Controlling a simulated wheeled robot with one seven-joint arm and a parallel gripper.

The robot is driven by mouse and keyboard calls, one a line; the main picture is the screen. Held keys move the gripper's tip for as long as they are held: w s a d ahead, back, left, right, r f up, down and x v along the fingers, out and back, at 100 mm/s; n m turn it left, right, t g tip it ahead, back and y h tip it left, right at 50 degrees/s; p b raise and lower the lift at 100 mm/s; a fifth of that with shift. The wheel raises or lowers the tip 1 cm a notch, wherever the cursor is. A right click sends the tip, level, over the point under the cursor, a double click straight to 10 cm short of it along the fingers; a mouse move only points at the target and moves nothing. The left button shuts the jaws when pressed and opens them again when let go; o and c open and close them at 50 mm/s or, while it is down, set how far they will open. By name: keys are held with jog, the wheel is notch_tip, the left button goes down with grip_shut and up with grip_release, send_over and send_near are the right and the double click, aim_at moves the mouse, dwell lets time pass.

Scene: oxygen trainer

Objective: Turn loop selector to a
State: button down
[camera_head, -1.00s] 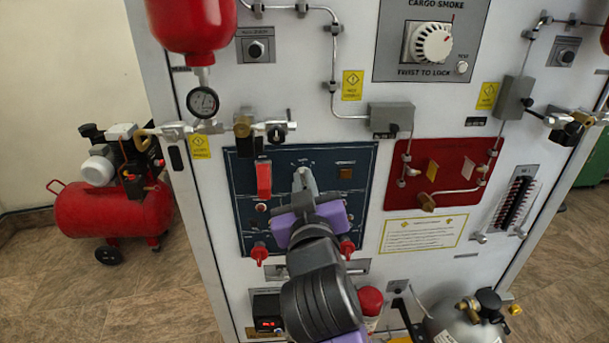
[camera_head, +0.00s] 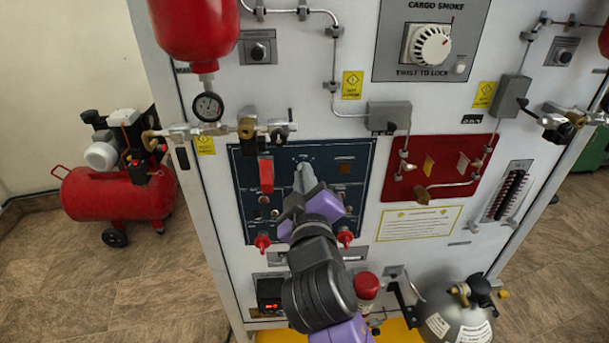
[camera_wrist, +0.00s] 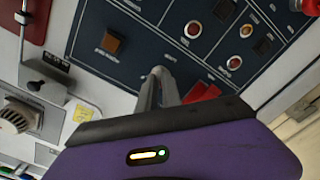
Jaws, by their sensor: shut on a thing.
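The dark blue control panel (camera_head: 360,160) is on the front of the white cabinet, and my gripper (camera_head: 303,172) reaches its upper middle. The loop selector sits there, mostly hidden behind my fingers, so its pointing direction cannot be told. In the wrist view my gripper (camera_wrist: 158,88) has its grey fingers close together at the panel, shut on the selector. The panel (camera_wrist: 185,40) also shows there, with small marks near the fingertips too small to read. A red switch cover (camera_head: 266,175) is just left of the fingers; it also shows in the wrist view (camera_wrist: 203,92).
An amber square button (camera_wrist: 113,44) and several round indicators are on the panel. Red knobs (camera_head: 262,242) stick out below it. A red panel (camera_head: 440,165) with pipes is at right. A grey bottle (camera_head: 455,318) stands at lower right. A red compressor (camera_head: 118,205) stands at left.

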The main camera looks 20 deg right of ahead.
jog(key=c, duration=1.5)
grip_release()
jog(key=b+v, duration=0.1)
jog(key=v, duration=0.7)
jog(key=shift+b, duration=0.3)
jog(key=shift+w, duration=0.1)
